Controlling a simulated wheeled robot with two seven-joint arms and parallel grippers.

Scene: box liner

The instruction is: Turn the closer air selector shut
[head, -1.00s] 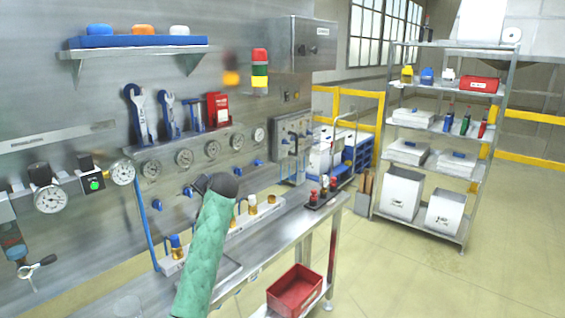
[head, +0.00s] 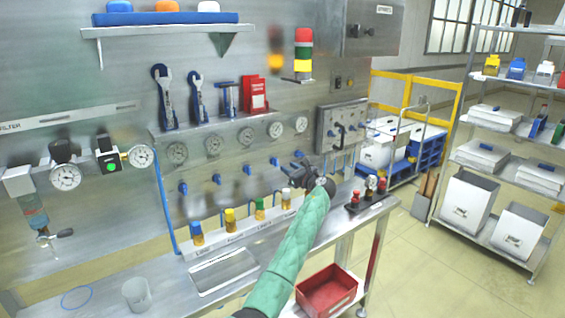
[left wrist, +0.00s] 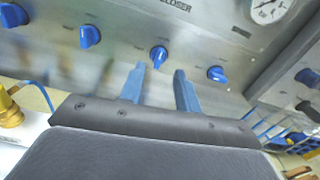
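A row of blue air selector knobs is on the steel panel. In the left wrist view one blue knob (left wrist: 158,56) sits just beyond and between my left fingertips (left wrist: 160,70), below a partly readable "CLOSER" label (left wrist: 175,6). Its handle stands roughly upright. The fingers are spread with nothing between them. Other knobs are to its left (left wrist: 90,36) and right (left wrist: 216,73). In the head view my left gripper (head: 298,168) is near the right end of the row, by a knob (head: 274,161), and hides part of the panel. My right gripper is out of view.
Gauges (head: 213,145) line the panel above the knobs. Below, a white rack (head: 240,228) holds several colour-capped bottles on the bench. A clear cup (head: 136,294) stands at the left.

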